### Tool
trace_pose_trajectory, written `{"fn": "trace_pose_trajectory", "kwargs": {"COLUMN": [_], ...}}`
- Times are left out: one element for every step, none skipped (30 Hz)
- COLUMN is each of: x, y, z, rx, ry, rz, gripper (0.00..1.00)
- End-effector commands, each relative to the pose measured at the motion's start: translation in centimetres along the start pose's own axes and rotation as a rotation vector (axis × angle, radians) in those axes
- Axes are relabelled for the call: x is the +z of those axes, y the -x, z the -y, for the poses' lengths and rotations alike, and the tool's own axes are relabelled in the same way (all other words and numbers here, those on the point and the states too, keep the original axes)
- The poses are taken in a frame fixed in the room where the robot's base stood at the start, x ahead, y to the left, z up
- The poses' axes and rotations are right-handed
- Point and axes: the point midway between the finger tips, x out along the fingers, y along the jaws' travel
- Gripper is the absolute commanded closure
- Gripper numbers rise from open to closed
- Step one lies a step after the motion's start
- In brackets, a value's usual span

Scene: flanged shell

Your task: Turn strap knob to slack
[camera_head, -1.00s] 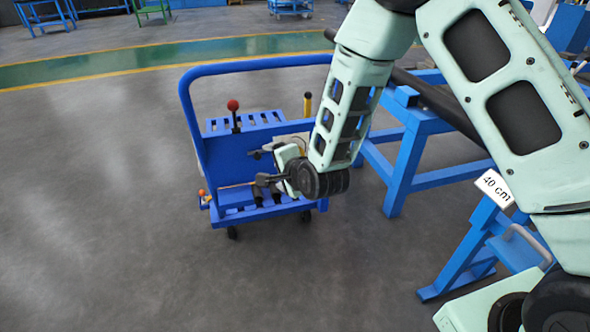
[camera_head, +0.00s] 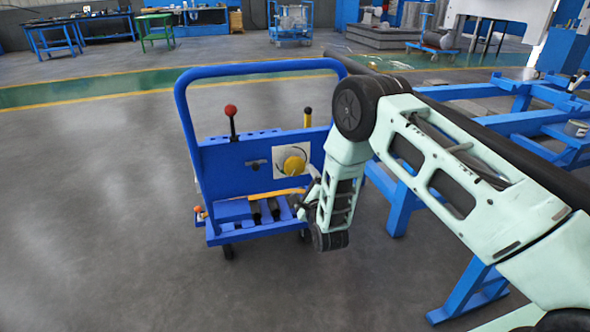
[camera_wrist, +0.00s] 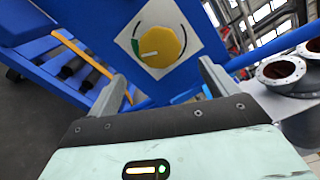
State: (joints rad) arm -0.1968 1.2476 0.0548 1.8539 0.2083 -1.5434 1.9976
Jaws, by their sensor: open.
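The strap knob is a round yellow dial (camera_head: 294,164) on a white square plate (camera_head: 303,148) on the blue cart's panel. In the wrist view the yellow knob (camera_wrist: 160,46) sits ahead of my fingers, with a white pointer mark toward a green patch at its left and a dark curved arc around it. My gripper (camera_wrist: 168,88) is open, its two fingers apart below the knob and not touching it. In the head view my gripper is mostly hidden behind my wrist, at the right of the cart.
The blue cart (camera_head: 176,100) carries a red-topped lever (camera_head: 231,112), a yellow-topped post (camera_head: 307,117), an orange strap (camera_head: 262,195) and dark rollers. Blue stands (camera_head: 397,208) are at the right. Flanged pipe parts (camera_wrist: 281,70) show right in the wrist view. Floor left of the cart is clear.

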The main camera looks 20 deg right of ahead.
Motion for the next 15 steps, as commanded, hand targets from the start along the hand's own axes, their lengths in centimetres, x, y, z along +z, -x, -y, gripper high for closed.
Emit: {"fn": "trace_pose_trajectory", "kwargs": {"x": [0.0,0.0,0.0,0.0,0.0,0.0,0.0,0.0,0.0,0.0,0.0,0.0,0.0,0.0,0.0], "y": [-1.1,-1.8,-2.6,-3.2,-3.9,-4.7,-5.3,-5.8,-6.5,-7.0,-7.5,-8.1,-8.4,-8.8,-9.1], "z": [-0.1,0.0,-0.1,-0.1,-0.1,-0.1,-0.1,-0.2,-0.1,-0.1,-0.1,-0.1,-0.1,-0.1,-0.1], "rx": [-0.003,-0.003,-0.003,-0.002,-0.002,-0.003,-0.002,-0.001,-0.002,-0.001,-0.001,-0.001,-0.001,0.0,0.001], "ry": [0.001,0.001,0.001,0.0,0.0,0.0,0.0,0.0,0.0,0.001,0.001,0.001,0.001,0.001,0.001], "rz": [0.003,0.003,0.003,0.002,0.002,0.003,0.002,0.002,0.002,0.002,0.003,0.002,0.002,0.001,0.001], "gripper": [0.14,0.14,0.14,0.14,0.14,0.14,0.14,0.14,0.14,0.14,0.14,0.14,0.14,0.14,0.14]}}
